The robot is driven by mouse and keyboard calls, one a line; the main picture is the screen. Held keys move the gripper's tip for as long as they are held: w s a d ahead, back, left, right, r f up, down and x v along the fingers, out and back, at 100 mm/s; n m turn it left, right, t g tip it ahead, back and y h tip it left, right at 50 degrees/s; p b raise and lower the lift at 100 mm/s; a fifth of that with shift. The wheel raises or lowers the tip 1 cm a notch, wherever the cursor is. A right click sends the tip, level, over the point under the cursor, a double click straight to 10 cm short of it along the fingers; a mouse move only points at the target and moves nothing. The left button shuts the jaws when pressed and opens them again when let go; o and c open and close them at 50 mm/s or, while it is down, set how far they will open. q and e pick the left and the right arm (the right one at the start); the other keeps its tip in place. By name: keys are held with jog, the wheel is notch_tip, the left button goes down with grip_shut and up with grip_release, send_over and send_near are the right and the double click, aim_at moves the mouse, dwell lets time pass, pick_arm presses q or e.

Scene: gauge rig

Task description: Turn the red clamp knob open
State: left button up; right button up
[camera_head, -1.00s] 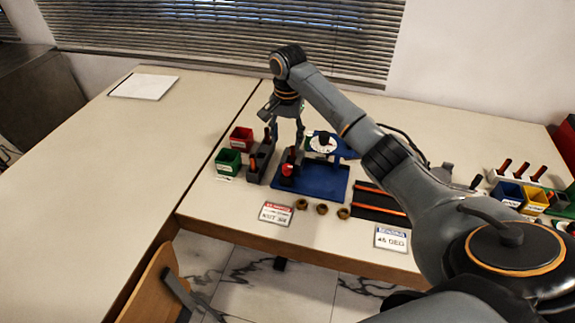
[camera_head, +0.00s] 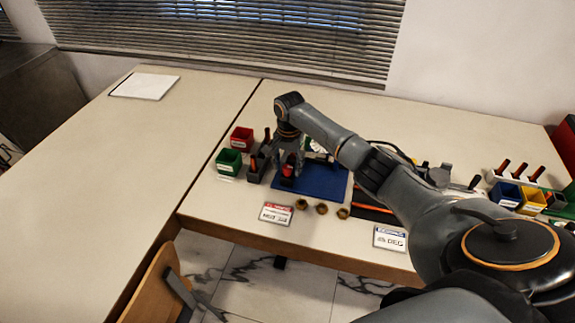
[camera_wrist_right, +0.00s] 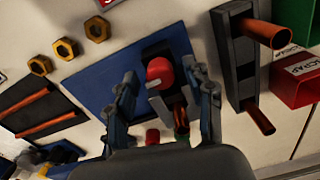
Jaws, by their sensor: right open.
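The red clamp knob (camera_wrist_right: 159,71) sits on a dark clamp block on the blue base plate (camera_head: 325,182). In the head view the red knob (camera_head: 287,170) is partly hidden by my gripper. My right gripper (camera_head: 290,163) points down over the clamp. In the right wrist view its two fingers (camera_wrist_right: 160,75) are open and spread on either side of the knob, with gaps visible at both sides. A second small red part (camera_wrist_right: 152,136) shows closer to the palm. My left gripper is out of view.
Brass nuts (camera_head: 321,209) and label cards (camera_head: 276,214) lie in front. The left table is mostly clear.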

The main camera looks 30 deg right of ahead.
jog(key=shift+f, duration=0.15)
grip_shut()
